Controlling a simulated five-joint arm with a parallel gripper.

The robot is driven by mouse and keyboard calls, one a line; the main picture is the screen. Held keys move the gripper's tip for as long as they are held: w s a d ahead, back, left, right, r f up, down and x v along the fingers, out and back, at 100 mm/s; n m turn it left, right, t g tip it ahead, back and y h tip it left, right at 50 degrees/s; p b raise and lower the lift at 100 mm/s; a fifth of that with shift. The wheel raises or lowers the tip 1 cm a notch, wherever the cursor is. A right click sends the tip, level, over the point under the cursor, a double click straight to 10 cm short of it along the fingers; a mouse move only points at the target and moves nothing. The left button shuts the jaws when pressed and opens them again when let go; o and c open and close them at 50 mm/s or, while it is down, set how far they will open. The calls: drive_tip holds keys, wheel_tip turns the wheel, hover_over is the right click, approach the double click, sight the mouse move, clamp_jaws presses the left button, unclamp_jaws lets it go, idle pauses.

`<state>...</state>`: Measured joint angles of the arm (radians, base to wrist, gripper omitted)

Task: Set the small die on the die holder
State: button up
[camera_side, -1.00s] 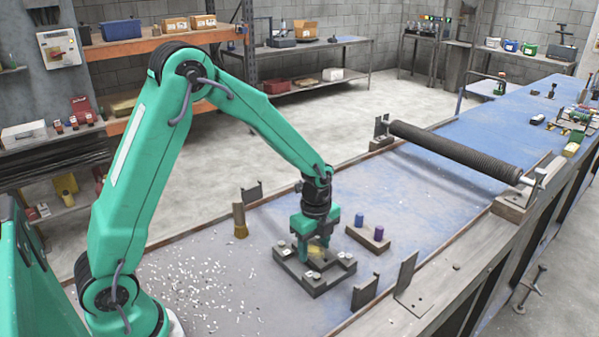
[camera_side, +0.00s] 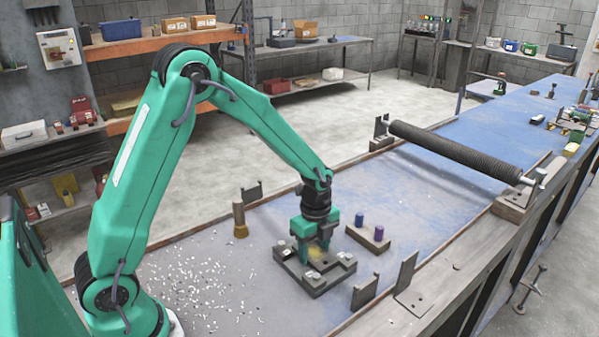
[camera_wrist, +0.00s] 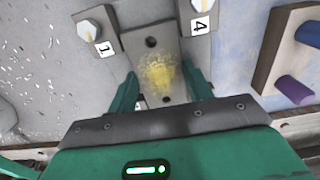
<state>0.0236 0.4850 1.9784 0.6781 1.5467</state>
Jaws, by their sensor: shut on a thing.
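My gripper (camera_side: 316,250) points down over the dark grey die holder (camera_side: 316,285), a low fixture with bolts at its corners. In the wrist view my gripper (camera_wrist: 160,92) has one green finger on each side of a grey plate with two dark holes and a yellow patch, which I take for the small die (camera_wrist: 145,42). My gripper is shut on it. The plate lies between the corner blocks marked 1 and 4. Its near end is hidden by my gripper, and I cannot tell whether it is fully seated.
A block (camera_side: 363,236) with a blue and a purple peg stands close right of the holder. A brown post (camera_side: 240,220) stands behind left. Upright brackets (camera_side: 364,292) stand front right. The black mesh tube (camera_side: 455,148) spans the bench further back. White chips litter the left.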

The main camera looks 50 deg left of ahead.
drive_tip(key=o, duration=1.5)
drive_tip(key=shift+f, duration=0.1)
drive_tip(key=shift+r, duration=3.95)
drive_tip(key=s+r+n+t, duration=0.2)
drive_tip(key=s+r+n, duration=0.5)
drive_tip(key=s+n, duration=0.2)
drive_tip(key=s+a+r+n+t, duration=0.1)
drive_tip(key=s+r+n+t, duration=0.2)
drive_tip(key=s+r+n, duration=0.4)
drive_tip(key=shift+s+n+t, duration=0.3)
drive_tip(key=shift+s+n, duration=0.7)
drive_tip(key=shift+s, duration=0.8)
